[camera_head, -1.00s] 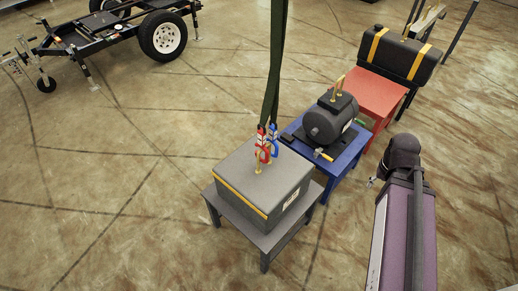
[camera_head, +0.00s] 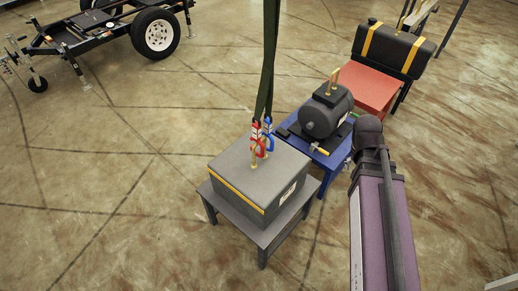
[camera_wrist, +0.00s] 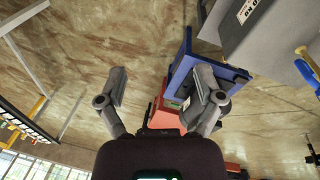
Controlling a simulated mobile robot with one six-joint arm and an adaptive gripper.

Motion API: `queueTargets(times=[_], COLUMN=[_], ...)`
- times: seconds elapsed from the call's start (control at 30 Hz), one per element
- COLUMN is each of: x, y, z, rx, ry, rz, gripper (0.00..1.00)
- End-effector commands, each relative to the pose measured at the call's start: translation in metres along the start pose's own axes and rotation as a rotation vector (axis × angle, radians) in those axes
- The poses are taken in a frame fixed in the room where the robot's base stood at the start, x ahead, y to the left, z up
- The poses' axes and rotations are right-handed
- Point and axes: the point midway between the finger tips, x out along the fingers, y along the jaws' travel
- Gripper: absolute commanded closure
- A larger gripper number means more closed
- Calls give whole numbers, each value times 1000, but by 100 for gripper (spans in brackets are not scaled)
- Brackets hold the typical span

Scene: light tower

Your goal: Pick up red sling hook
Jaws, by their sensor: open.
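The red sling hook (camera_head: 256,139) hangs at the lower end of dark green straps (camera_head: 267,75), beside a blue hook (camera_head: 268,138). Both are just above a dark grey box (camera_head: 235,175), close to a small brass-coloured eye (camera_head: 254,160) on its top; whether they touch it I cannot tell. I cannot make out the red hook there.
The box stands on a grey table (camera_head: 268,238). A black motor (camera_head: 325,112) on a blue table (camera_head: 338,163) is close to my arm. Behind are a red table (camera_head: 370,92), a black tank (camera_head: 395,50) and a trailer (camera_head: 100,30).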

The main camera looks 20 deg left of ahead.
Motion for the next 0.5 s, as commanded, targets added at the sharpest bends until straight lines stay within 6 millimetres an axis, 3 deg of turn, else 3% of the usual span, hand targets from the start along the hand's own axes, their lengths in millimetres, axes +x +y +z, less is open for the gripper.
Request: queueTargets(times=[0.13,0.5], x=[12,18], y=[-35,-125], z=[-17,-44], rx=[36,138], ry=[59,272], rz=[82,234], gripper=[14,14])
